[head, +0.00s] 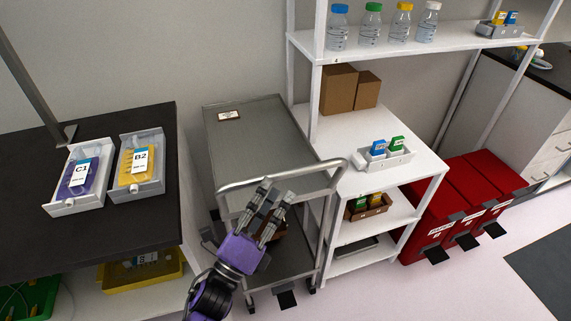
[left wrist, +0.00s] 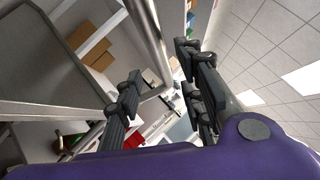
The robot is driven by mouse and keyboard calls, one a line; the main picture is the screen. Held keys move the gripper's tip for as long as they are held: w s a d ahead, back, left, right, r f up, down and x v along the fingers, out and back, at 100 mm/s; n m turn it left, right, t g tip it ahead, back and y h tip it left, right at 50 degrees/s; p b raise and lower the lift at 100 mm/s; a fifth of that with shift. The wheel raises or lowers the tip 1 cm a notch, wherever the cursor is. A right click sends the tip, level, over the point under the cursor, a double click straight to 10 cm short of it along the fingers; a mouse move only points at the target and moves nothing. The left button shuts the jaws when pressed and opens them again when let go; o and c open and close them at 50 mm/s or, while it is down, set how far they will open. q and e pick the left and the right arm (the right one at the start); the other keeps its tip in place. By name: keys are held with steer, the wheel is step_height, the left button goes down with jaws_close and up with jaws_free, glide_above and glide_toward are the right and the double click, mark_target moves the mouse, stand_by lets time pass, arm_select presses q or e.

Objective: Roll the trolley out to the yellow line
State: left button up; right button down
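The trolley (head: 245,135) is a grey metal cart with a flat top, a lower shelf and dark wheels. It stands between the dark bench and the white shelf unit. Its tubular push handle (head: 312,170) faces me and also shows in the left wrist view (left wrist: 148,30). My left gripper (head: 277,190) is purple with dark fingers. It is open, at the handle, with its fingertips overlapping the bar in the head view. In the left wrist view the bar appears between the spread fingers; contact cannot be told. My right gripper is not in view. No yellow line shows.
A dark bench (head: 30,170) with two bag trays is close on the left. The white shelf unit (head: 425,160) stands tight on the trolley's right, with red bins (head: 450,215) beyond. Pale floor (head: 400,295) is free in front, with a dark mat (head: 545,270) at right.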

mark_target(287, 170)
arm_select(q)
steer(key=p+x, duration=0.1)
steer(key=x, duration=0.5)
steer(key=shift+w+d+r, duration=0.2)
jaws_close()
